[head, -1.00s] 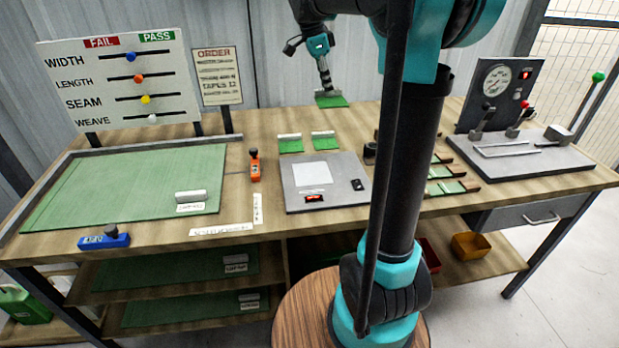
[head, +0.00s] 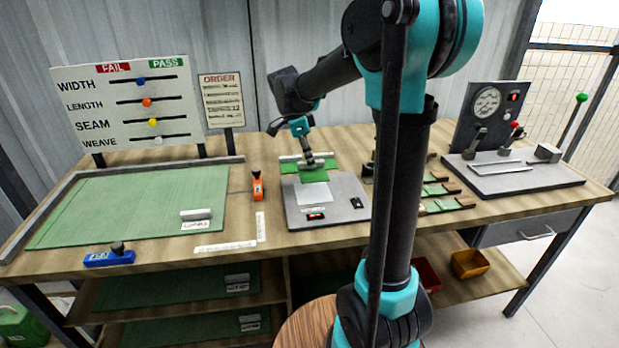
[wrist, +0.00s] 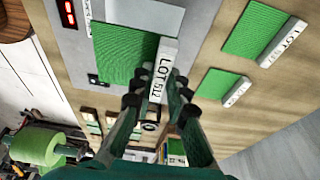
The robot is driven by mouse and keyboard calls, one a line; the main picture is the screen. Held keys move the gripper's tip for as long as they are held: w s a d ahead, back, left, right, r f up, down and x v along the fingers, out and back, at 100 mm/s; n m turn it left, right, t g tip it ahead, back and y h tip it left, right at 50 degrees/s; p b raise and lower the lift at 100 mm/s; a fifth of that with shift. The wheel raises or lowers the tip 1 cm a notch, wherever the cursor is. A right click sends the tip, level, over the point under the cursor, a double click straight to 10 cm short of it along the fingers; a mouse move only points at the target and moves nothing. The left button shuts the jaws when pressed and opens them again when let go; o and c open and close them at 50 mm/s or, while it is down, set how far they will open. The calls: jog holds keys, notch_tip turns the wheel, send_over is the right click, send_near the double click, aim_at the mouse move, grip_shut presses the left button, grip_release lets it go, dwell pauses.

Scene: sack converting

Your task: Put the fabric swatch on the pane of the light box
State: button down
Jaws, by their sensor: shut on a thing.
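My gripper (head: 310,160) is shut on a green fabric swatch (head: 314,176), holding it by its white label strip. In the wrist view the strip reads LOT 512 between my fingertips (wrist: 157,92), and the green cloth (wrist: 120,55) extends away from them. The light box (head: 345,210) is a flat grey plate on the bench. I cannot tell whether the swatch touches the box.
Two more labelled green swatches, one (wrist: 253,32) and another (wrist: 220,85), lie behind the light box. An orange tool (head: 258,187) stands left of it. A green cutting mat (head: 130,205) fills the left bench; a gauge press (head: 520,175) stands at right.

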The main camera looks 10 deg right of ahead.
aim_at(313, 186)
jog(key=shift+f, duration=3.3)
jog(key=c, duration=1.5)
grip_release()
jog(key=shift+f, duration=0.15)
jog(key=v, duration=1.2)
jog(key=shift+r, duration=0.25)
